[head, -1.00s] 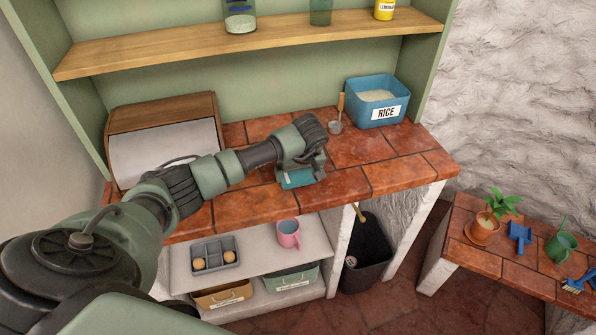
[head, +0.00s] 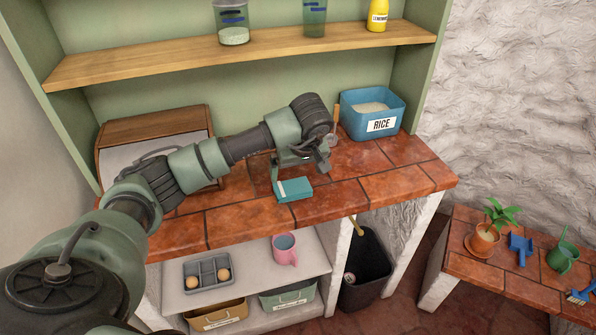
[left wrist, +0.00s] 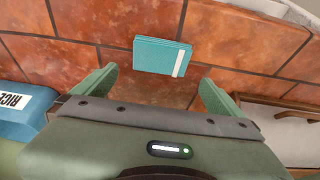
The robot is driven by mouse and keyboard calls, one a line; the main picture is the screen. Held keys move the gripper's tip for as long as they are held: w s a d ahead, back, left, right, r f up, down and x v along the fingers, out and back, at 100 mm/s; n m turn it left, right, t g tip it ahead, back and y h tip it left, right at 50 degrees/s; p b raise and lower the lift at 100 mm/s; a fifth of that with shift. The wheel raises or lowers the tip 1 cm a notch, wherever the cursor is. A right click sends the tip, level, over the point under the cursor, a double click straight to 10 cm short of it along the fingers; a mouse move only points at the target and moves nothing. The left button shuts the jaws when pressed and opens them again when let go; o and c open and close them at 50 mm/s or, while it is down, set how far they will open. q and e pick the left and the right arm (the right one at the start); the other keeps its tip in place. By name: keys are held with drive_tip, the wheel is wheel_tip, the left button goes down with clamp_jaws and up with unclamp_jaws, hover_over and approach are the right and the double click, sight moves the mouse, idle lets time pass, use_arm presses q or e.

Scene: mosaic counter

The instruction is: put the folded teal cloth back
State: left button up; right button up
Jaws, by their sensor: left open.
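The folded teal cloth (head: 296,189), with a pale stripe near one end, lies flat on the red tiled counter, near its front edge. In the left wrist view the cloth (left wrist: 155,56) lies just beyond the fingertips, roughly centred between them. My left gripper (head: 300,163) is open and empty, above and just behind the cloth in the head view. Its two green fingers (left wrist: 158,78) show spread apart in the left wrist view, with bare tile between them. My right gripper is not in view.
A blue rice bin (head: 371,120) stands at the counter's back right. A wooden bread box (head: 140,125) stands at the left, partly behind my arm. A wooden shelf (head: 180,58) with jars runs above. The counter right of the cloth is clear.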

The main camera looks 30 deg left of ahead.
use_arm(q)
drive_tip(key=shift+v, duration=1.25)
